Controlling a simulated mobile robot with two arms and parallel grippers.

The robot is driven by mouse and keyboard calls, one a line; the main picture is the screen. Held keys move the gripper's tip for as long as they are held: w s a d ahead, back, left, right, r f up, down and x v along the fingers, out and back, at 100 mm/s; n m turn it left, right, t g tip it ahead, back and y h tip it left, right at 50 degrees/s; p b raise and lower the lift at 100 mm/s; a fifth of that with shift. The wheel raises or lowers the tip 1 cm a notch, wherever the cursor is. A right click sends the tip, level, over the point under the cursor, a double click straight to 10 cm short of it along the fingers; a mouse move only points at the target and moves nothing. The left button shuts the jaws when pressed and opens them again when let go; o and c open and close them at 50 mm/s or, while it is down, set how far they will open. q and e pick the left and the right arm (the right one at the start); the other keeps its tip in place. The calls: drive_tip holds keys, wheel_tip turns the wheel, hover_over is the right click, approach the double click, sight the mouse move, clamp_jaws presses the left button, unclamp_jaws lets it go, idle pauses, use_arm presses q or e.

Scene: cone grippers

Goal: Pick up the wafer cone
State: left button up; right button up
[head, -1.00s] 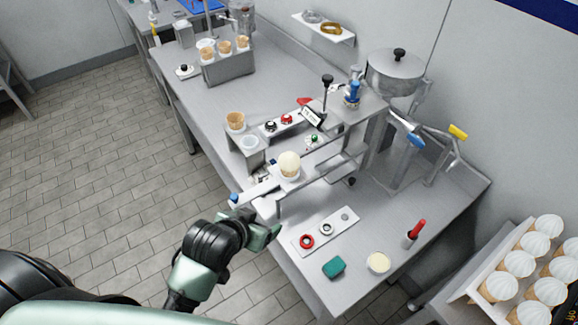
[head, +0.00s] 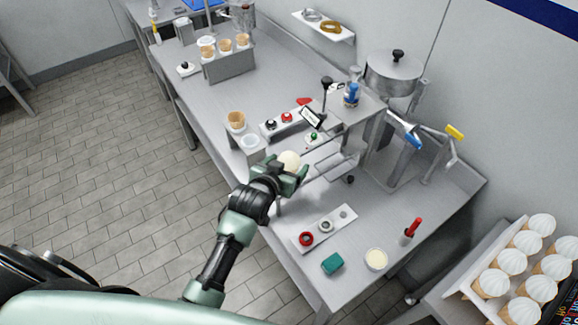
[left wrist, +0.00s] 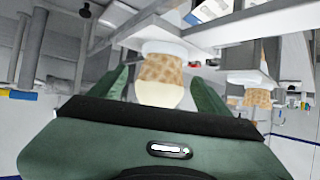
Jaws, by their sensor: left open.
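A wafer cone with a pale round top (head: 289,160) stands in a holder on the steel bench. In the left wrist view, which looks upside down, its waffle side (left wrist: 160,72) and cream top show between my fingers. My left gripper (head: 291,177) is at the cone, in front of it in the head view, and hides its lower part there. The gripper (left wrist: 160,92) is open, one finger on each side of the cone, with gaps visible. Another wafer cone (head: 236,119) stands in a small stand to the left. My right gripper is not in view.
Several cones stand in a steel rack (head: 229,66) at the far left. A panel with rings (head: 325,228), a green block (head: 332,264) and a cream-filled cup (head: 376,260) lie on the near bench. A steel machine (head: 392,75) stands behind. A tray of topped cones is at right.

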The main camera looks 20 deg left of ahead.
use_arm(q)
drive_tip(key=shift+x, duration=0.85)
drive_tip(key=shift+c, duration=0.3)
drive_tip(key=c, duration=0.8)
